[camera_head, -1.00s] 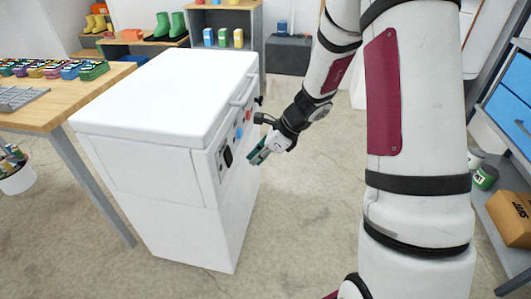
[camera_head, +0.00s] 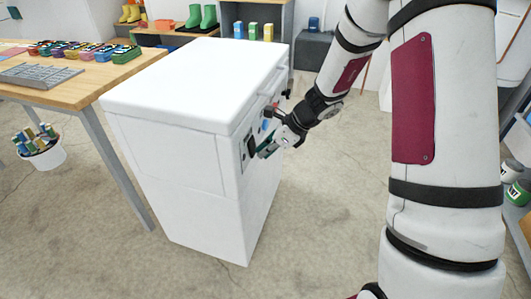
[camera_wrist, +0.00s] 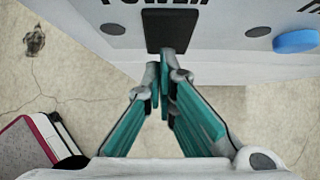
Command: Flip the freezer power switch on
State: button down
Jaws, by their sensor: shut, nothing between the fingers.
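The white chest freezer (camera_head: 185,90) stands in the middle of the head view, with a control panel on its right-hand face. The black power switch (camera_wrist: 170,28) shows in the wrist view below partly cut-off "POWER" lettering; in the head view it is a dark patch (camera_head: 250,147). My gripper (camera_wrist: 163,68) is shut and empty, its teal fingers together. The fingertips are at the lower edge of the switch; I cannot tell whether they touch it. In the head view my gripper (camera_head: 264,152) is close beside the panel and hides part of it.
A blue knob (camera_wrist: 296,41) sits on the panel right of the switch. A wooden table (camera_head: 80,90) with colored items and a grey tray stands left of the freezer. A white bucket (camera_head: 46,155) is below it. The floor (camera_head: 310,220) right of the freezer is clear.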

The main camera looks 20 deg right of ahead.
jog(key=shift+w+a+f+y+b, duration=0.2)
jog(key=shift+a+y+b, duration=0.1)
jog(key=shift+b, duration=0.65)
jog(key=shift+r, duration=0.1)
jog(key=shift+r+p, duration=0.75)
jog(key=shift+p, duration=0.05)
